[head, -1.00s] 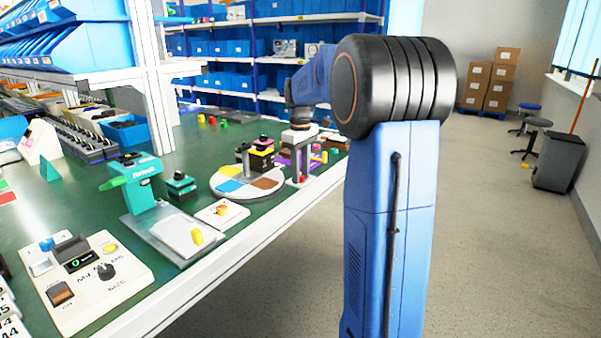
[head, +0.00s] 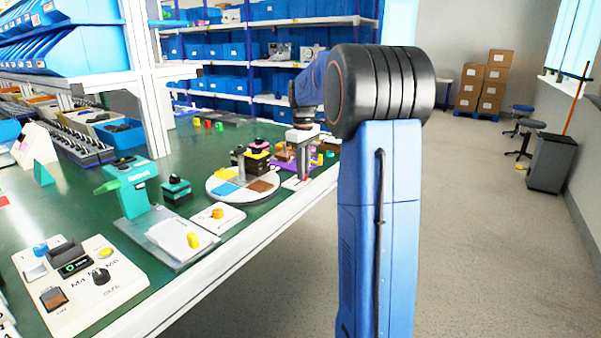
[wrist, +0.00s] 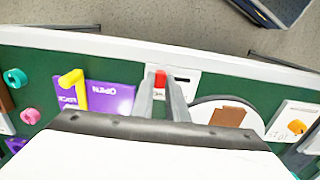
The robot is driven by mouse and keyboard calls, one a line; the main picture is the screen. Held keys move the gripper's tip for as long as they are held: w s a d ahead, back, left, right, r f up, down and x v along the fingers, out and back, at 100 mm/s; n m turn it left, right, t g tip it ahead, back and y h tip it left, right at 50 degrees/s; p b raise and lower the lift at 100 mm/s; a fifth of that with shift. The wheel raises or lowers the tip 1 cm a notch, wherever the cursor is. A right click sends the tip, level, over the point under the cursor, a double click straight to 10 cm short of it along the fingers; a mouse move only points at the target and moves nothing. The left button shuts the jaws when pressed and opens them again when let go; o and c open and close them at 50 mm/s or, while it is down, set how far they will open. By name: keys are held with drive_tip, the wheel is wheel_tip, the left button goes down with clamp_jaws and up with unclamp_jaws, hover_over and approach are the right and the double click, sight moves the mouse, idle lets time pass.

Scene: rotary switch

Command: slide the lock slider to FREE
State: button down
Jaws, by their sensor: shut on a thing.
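The lock slider is a small red knob (wrist: 160,78) on a white plate (wrist: 188,82) by the bench's edge in the wrist view. A short dark slot shows on the plate to the right of the knob. The plate's lettering is too small to read, so I cannot tell FREE from the other end. My gripper (wrist: 160,88) has its two grey fingers on either side of the red knob, shut on it. In the head view, my gripper (head: 301,176) reaches down at the bench's far front edge, and the knob is hardly visible there.
A round coloured turntable (head: 222,193) stands beside the plate. A white panel with an orange knob (head: 217,213) is nearer.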

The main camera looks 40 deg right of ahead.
drive_tip(key=shift+w+d, duration=0.1)
drive_tip(key=c, duration=1.7)
unclamp_jaws()
drive_tip(key=shift+r, duration=0.1)
wheel_tip(320, 180, up, 17)
drive_tip(key=shift+r, duration=0.1)
